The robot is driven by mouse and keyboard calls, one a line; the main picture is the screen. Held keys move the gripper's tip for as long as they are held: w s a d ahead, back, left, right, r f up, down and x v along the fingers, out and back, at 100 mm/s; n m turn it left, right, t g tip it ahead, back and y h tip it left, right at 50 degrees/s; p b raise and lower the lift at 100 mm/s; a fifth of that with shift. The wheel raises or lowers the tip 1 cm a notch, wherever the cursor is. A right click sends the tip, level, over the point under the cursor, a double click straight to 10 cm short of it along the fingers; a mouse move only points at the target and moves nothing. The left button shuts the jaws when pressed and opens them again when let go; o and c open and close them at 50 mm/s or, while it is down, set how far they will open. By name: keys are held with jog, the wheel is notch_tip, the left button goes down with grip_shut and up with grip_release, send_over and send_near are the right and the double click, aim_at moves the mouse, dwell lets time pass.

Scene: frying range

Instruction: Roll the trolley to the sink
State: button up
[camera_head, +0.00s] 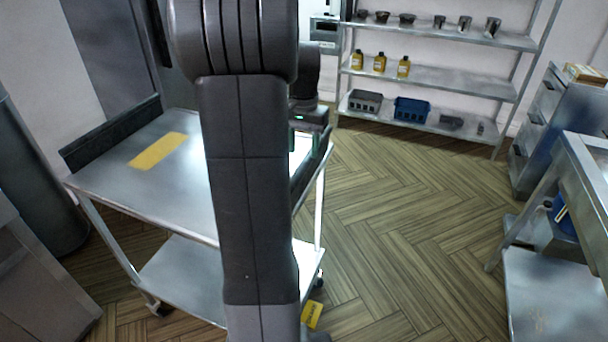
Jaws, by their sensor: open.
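The steel two-shelf trolley (110,185) stands at the left on castors. A yellow strip lies on its top, and a dark bar rises along its far left edge. Another dark bar (312,165) runs along its right edge. My gripper (309,118) is above that right bar, open, with a small green light. My arm hides the middle of the trolley and part of the gripper, so I cannot tell whether the jaws are around the bar or touching it. No sink basin is clearly visible; a steel unit (588,160) is cut off at the right edge.
A wall rack (435,76) at the back holds dark bowls, metal cups, yellow bottles, a grey basket and a blue basket (410,110). A drawer cabinet (545,120) stands at right. A yellow tag (312,315) is near the trolley's foot. The wood floor (410,220) between is clear.

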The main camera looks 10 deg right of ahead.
aim_at(304, 189)
notch_tip(304, 189, down, 11)
jog(key=shift+r, duration=0.2)
grip_shut()
